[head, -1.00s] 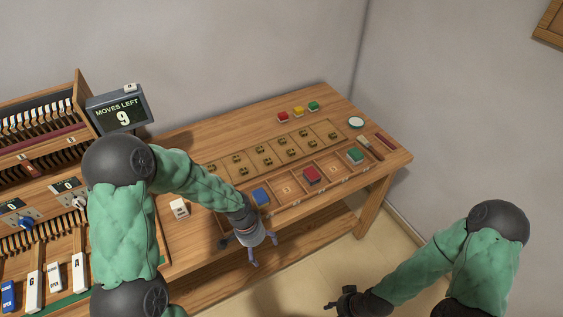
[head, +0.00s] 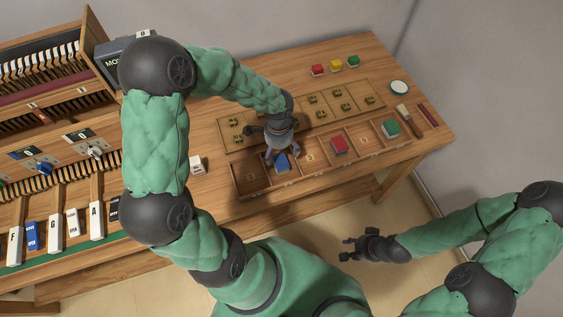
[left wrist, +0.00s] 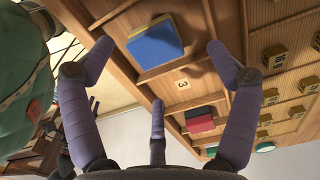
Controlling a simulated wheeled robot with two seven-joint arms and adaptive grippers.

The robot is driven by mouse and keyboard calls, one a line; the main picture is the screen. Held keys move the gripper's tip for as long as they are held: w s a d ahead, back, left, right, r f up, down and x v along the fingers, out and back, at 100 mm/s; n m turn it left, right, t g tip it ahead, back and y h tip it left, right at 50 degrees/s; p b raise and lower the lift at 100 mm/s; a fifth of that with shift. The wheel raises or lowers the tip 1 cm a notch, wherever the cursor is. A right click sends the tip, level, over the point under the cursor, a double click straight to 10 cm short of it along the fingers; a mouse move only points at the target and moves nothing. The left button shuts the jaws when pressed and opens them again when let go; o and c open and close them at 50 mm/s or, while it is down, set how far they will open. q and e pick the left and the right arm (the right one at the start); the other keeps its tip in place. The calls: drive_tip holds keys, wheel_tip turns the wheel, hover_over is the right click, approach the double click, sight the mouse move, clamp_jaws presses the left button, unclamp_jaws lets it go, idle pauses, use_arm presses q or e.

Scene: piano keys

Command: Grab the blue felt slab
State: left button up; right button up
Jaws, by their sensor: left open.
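The blue felt slab (head: 283,167) lies in a compartment of the wooden tray at the table's front edge. In the left wrist view the blue slab (left wrist: 155,48) shows a yellowish layer on one side. My left gripper (head: 281,153) is open just above the slab, its fingers apart. In the left wrist view the slab lies between the two side fingers, toward their tips, and nothing is held. Part of the slab is hidden by the fingers in the head view. My right gripper (head: 347,249) is empty, its fingers apart, away from the table.
The tray (head: 262,191) also holds a red slab (head: 339,145) and a green slab (head: 391,128). A white block (head: 197,164) stands left of it. Small red, yellow and green blocks, a round dish (head: 399,87) and a brush (head: 408,118) lie farther back. A keyboard cabinet stands at left.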

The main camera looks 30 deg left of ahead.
sight(281, 161)
use_arm(q)
drive_tip(key=shift+s+d+f, duration=0.1)
drive_tip(key=shift+d+f, duration=0.05)
drive_tip(key=shift+f, duration=0.35)
drive_tip(key=f, duration=0.1)
drive_tip(key=f+b, duration=0.1)
drive_tip(key=f, duration=0.1)
drive_tip(key=shift+d+f+b, duration=0.25)
drive_tip(key=shift+d+b, duration=0.05)
drive_tip(key=shift+b, duration=0.05)
drive_tip(key=shift+f, duration=0.45)
drive_tip(key=shift+r, duration=0.1)
drive_tip(key=shift+c, duration=0.3)
drive_tip(key=c, duration=1)
